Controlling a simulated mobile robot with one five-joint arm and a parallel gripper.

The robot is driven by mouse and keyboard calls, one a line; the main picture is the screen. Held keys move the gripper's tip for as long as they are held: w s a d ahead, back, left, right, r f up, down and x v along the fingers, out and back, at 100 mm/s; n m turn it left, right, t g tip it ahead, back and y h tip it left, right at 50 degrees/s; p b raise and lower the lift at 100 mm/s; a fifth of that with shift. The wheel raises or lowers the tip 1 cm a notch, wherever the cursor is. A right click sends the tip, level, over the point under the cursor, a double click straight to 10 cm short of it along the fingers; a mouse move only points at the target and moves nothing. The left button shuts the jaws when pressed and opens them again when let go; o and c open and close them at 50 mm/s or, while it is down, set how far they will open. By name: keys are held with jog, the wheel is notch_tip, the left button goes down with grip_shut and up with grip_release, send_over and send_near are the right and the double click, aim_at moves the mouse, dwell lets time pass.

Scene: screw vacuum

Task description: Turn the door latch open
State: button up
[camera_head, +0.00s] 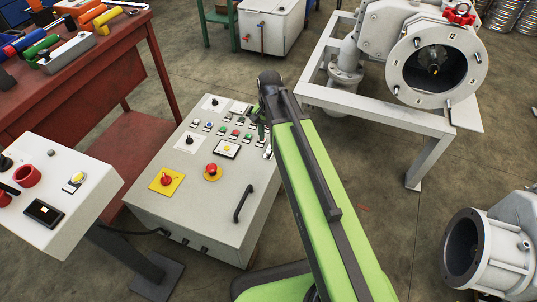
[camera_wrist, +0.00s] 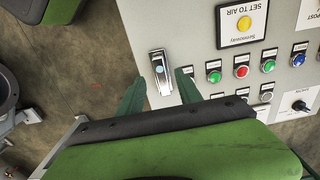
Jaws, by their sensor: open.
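My gripper (camera_wrist: 160,78) is open, with one dark green finger on each side of the latch's lower part. I cannot tell whether either finger touches it. In the head view the latch shows as a small silver piece (camera_head: 267,152) beside my arm, at the right edge of the cabinet (camera_head: 205,200). My gripper is mostly hidden there behind my arm's end.
The cabinet face carries several coloured buttons (camera_wrist: 241,71), a yellow button (camera_wrist: 244,23), red knobs (camera_head: 211,171) and a black handle (camera_head: 243,204). A red workbench (camera_head: 90,70) stands left, a white pedestal panel (camera_head: 60,190) front left, and a white-framed machine (camera_head: 390,110) right.

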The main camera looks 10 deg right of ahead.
aim_at(269, 149)
notch_tip(269, 149, down, 4)
jog(key=b, duration=0.3)
jog(key=shift+f, duration=0.25)
jog(key=shift+r, duration=0.1)
grip_shut()
dwell(0.9)
